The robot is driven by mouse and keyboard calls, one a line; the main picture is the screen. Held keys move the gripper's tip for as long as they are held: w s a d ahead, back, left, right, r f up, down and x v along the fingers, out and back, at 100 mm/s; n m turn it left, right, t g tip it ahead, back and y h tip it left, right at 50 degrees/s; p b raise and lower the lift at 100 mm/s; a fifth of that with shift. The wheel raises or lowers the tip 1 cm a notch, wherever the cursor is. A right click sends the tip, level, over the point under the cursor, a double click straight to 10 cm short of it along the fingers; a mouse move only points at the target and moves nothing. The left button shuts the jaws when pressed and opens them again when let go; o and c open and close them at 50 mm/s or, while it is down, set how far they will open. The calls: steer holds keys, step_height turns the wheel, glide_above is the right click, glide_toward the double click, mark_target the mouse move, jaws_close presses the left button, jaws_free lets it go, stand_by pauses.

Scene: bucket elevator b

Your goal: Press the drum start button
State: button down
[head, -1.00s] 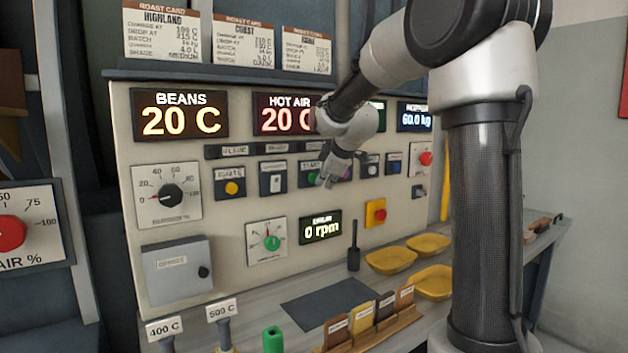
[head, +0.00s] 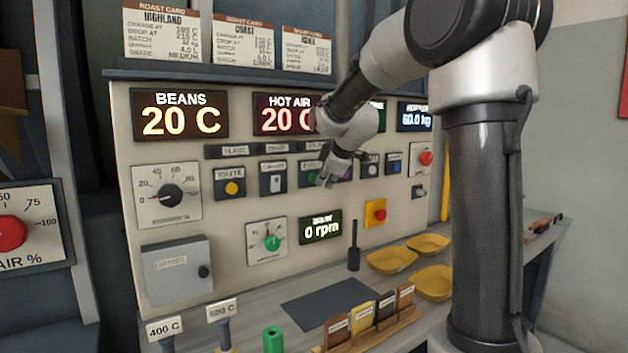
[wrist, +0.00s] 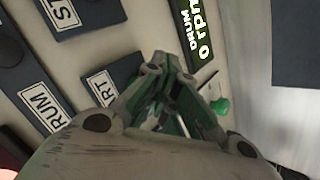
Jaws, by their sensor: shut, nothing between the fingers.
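The drum start button's plate, with a START label (wrist: 101,88), is on the grey control panel in the wrist view; its button is hidden by my fingers. I cannot tell whether the fingertips touch the button. The drum display (head: 321,227) reads 0 rpm.
A green-knobbed dial (head: 267,241) and a red button on a yellow box (head: 376,213) are lower on the panel. Yellow trays (head: 391,260) and a card rack (head: 372,330) stand on the bench below.

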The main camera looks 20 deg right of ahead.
steer(key=shift+w, duration=0.15)
steer(key=shift+w+a, duration=0.1)
steer(key=shift+w, duration=0.15)
steer(key=shift+w+a, duration=0.1)
steer(key=shift+w, duration=0.35)
stand_by(0.7)
steer(key=shift+s, duration=0.85)
steer(key=shift+d, duration=0.2)
steer(key=s, duration=0.3)
steer(key=s+d, duration=0.1)
steer(key=s, duration=0.1)
stand_by(0.9)
